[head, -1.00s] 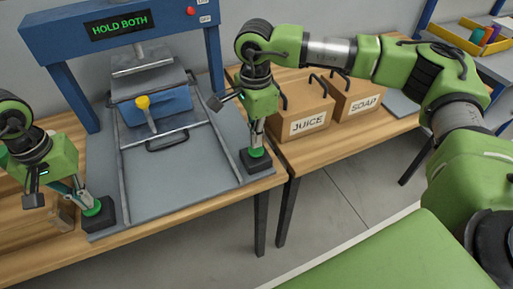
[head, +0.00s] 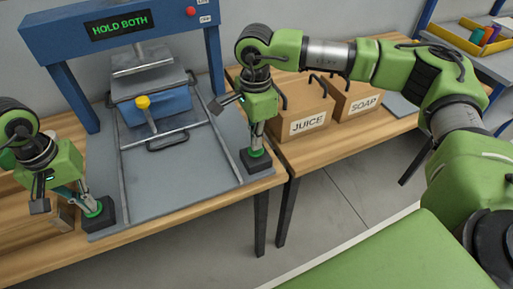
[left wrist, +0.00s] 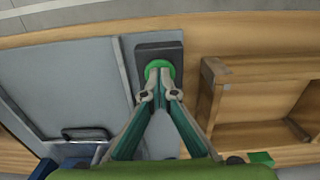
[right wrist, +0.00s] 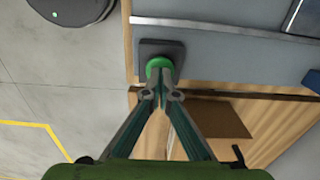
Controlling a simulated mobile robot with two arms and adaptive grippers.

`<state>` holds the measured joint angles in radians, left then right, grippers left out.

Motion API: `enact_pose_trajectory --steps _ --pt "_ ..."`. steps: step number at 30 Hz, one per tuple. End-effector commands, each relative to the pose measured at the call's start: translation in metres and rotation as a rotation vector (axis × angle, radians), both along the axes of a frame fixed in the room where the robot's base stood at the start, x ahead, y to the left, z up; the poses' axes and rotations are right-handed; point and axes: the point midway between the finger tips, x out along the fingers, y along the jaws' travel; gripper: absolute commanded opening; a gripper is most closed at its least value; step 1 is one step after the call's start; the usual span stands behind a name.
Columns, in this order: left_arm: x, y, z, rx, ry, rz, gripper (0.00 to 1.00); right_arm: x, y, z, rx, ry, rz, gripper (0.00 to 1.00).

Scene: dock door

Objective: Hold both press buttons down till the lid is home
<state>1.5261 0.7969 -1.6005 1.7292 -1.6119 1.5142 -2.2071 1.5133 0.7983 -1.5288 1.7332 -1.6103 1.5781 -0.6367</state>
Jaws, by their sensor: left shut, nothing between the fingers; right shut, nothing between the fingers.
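The blue press frame (head: 58,37) stands at the back of the table, and its display (head: 119,25) reads HOLD BOTH. Under its ram, a grey lid (head: 150,82) sits over a blue box (head: 155,105); I cannot tell how far it is seated. My left gripper (head: 95,207) is shut and empty, its tips on the green left button (left wrist: 158,68) in its black housing (left wrist: 172,50). My right gripper (head: 255,150) is shut and empty, its tips at the green right button (right wrist: 158,65) in its dark housing (right wrist: 180,50). The tips partly cover both buttons.
A yellow-knobbed handle (head: 143,102) stands in front of the blue box. Boxes marked JUICE (head: 308,120) and SOAP (head: 364,102) stand on the table to the right. An open wooden box (left wrist: 260,75) is beside the left button. A red knob (head: 190,11) is on the press frame.

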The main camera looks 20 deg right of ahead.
Motion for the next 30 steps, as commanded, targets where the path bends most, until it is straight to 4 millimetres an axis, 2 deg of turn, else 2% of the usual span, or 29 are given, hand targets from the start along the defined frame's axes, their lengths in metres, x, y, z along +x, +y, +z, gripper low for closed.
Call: enact_pose_trajectory --steps 18,30 --pt "-0.001 0.000 -0.002 0.000 0.004 -0.001 0.00 0.000 0.000 -0.020 0.000 0.002 0.000 0.00" --pt "-0.001 0.000 -0.002 0.001 0.005 -0.001 0.00 0.000 0.000 -0.019 0.000 0.002 0.000 0.00"
